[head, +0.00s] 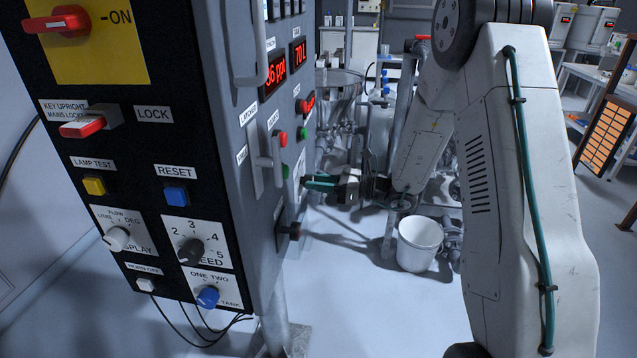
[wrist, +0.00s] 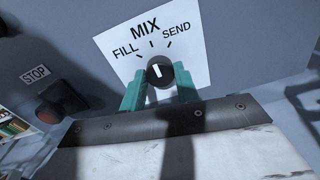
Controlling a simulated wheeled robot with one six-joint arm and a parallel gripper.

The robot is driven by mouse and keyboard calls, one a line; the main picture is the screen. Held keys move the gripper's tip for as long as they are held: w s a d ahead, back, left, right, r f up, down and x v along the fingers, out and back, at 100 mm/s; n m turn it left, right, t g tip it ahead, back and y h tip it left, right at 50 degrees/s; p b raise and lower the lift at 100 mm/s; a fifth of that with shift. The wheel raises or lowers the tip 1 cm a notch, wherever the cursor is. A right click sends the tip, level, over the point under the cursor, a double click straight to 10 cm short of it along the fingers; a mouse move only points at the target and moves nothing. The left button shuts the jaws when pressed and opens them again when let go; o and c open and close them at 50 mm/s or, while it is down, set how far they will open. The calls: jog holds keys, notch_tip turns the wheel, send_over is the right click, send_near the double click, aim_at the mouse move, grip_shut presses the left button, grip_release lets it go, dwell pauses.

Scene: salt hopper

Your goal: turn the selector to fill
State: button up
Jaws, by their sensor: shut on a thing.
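The selector (wrist: 160,71) is a round dark knob with a white pointer mark, on a white plate (wrist: 192,55) labelled FILL, MIX and SEND. The mark points up and slightly left, about toward the MIX tick. FILL is left of MIX and SEND is right. My gripper (wrist: 159,88) has its teal fingers on either side of the knob, shut on it. In the head view my gripper (head: 322,184) reaches the side face of the control cabinet from the right; the knob itself cannot be made out there.
A dark reddish button (wrist: 62,100) by a STOP label is left of the plate in the wrist view. The cabinet (head: 232,60) carries several other switches, buttons and a side handle (head: 270,162). A white bucket (head: 420,245) stands on the floor below my arm, near pipework.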

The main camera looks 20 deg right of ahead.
jog(key=shift+n, duration=4.3)
jog(key=o, duration=1)
